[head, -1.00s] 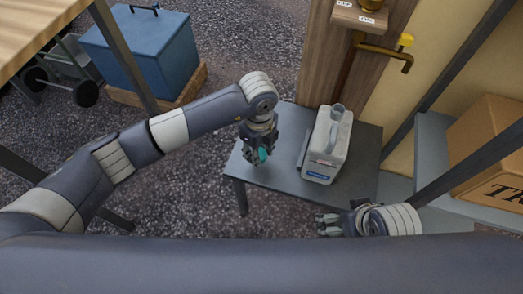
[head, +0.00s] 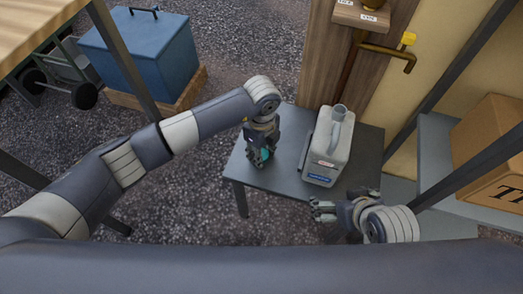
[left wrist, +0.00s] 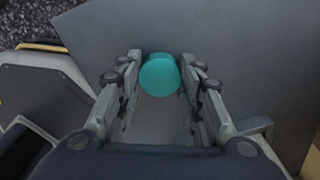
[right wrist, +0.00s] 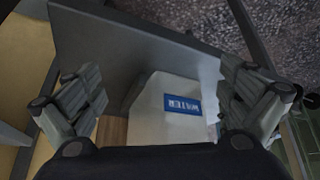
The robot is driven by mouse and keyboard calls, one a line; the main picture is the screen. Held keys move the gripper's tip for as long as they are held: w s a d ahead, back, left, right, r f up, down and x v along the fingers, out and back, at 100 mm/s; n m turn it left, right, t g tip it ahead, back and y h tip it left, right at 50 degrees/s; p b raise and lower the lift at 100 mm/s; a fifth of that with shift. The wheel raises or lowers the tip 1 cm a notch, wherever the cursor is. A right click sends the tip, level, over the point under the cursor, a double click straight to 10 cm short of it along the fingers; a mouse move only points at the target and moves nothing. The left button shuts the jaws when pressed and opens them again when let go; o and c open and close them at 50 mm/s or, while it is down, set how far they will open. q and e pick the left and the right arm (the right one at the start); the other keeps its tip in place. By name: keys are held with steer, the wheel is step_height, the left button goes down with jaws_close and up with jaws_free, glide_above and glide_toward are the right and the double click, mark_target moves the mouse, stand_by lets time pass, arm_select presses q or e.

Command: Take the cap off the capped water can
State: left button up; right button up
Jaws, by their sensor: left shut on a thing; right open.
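The water can (head: 334,158) is pale grey with a handle and a blue label, and stands upright on the small grey table (head: 283,183). Its neck (head: 339,113) shows at the top with no cap on it. My left gripper (head: 262,157) is shut on a teal cap (left wrist: 160,75), left of the can and apart from it, low over the table. Whether the cap touches the table I cannot tell. My right gripper (head: 321,209) is open and empty at the table's front edge, in front of the can, whose label (right wrist: 183,104) faces the right wrist view.
A shelf with a cardboard box (head: 487,138) is to the right. A blue chest (head: 150,50) sits at the back left. The table's left part is mostly clear.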

arm_select(q)
steer(key=shift+f, duration=0.1)
arm_select(e)
steer(key=shift+w, duration=0.15)
arm_select(q)
steer(key=o, duration=1.2)
arm_select(e)
steer(key=shift+w+r, duration=0.1)
arm_select(q)
step_height(320, 180, up, 3)
steer(key=shift+r+p, duration=0.1)
steer(key=shift+p, duration=0.45)
step_height(320, 180, up, 9)
steer(key=shift+r+p, duration=0.1)
steer(key=shift+p, duration=0.85)
arm_select(e)
steer(key=s+g, duration=0.1)
steer(key=s, duration=0.1)
steer(key=s+d+g, duration=0.1)
steer(key=s, duration=0.2)
steer(key=shift+s+d+r+h, duration=0.15)
steer(key=shift+d+r+h, duration=0.05)
steer(key=shift+h, duration=0.1)
